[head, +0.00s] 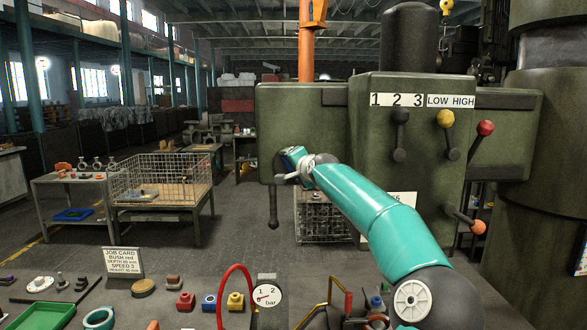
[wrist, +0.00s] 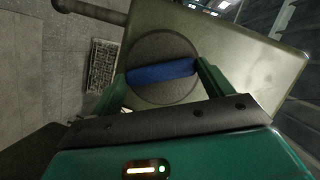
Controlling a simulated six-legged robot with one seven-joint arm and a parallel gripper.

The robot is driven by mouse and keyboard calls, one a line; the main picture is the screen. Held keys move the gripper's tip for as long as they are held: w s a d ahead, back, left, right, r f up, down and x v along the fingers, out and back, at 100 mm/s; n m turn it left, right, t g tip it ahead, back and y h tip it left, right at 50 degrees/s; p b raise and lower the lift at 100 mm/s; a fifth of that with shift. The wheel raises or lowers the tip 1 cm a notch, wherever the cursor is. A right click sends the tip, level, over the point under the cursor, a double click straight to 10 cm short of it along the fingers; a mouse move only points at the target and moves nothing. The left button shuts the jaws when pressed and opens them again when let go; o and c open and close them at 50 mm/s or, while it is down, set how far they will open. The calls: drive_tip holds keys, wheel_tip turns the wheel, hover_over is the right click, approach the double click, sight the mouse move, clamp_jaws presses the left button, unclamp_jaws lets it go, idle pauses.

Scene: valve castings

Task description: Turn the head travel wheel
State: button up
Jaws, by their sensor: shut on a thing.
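The head travel wheel (wrist: 158,92) shows in the wrist view as a dark round disc on the green machine head, with a blue bar (wrist: 160,72) across it. My gripper (wrist: 161,71) has its two green fingers at the two ends of the blue bar and is shut on it. The bar lies slightly tilted, its right end higher in the picture. In the head view my gripper (head: 292,166) is at the left part of the machine head (head: 330,110), and my arm and gripper hide most of the wheel.
A dark lever (head: 273,207) hangs just below left of my gripper. Levers with black, yellow (head: 446,119) and red (head: 486,128) knobs stand right of my arm. A bench with small parts, a job card (head: 122,262) and a gauge (head: 266,296) lies in front.

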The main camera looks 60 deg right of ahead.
drive_tip(key=shift+w+a+r+n+g+h, duration=0.15)
drive_tip(key=shift+n+g+h, duration=0.4)
drive_tip(key=shift+n+g, duration=1.2)
drive_tip(key=shift+w+a+n+g+h, duration=0.1)
drive_tip(key=shift+w+n+g+h, duration=0.6)
drive_tip(key=shift+n, duration=1.9)
drive_tip(key=shift+s+a+r+n+g+h, duration=0.1)
drive_tip(key=shift+s+n+g+h, duration=0.2)
drive_tip(key=shift+n+g, duration=1.6)
drive_tip(key=shift+f+n, duration=0.1)
drive_tip(key=shift+n, duration=0.35)
drive_tip(key=shift+d, duration=0.1)
drive_tip(key=o, duration=0.9)
drive_tip(key=shift+o, duration=0.2)
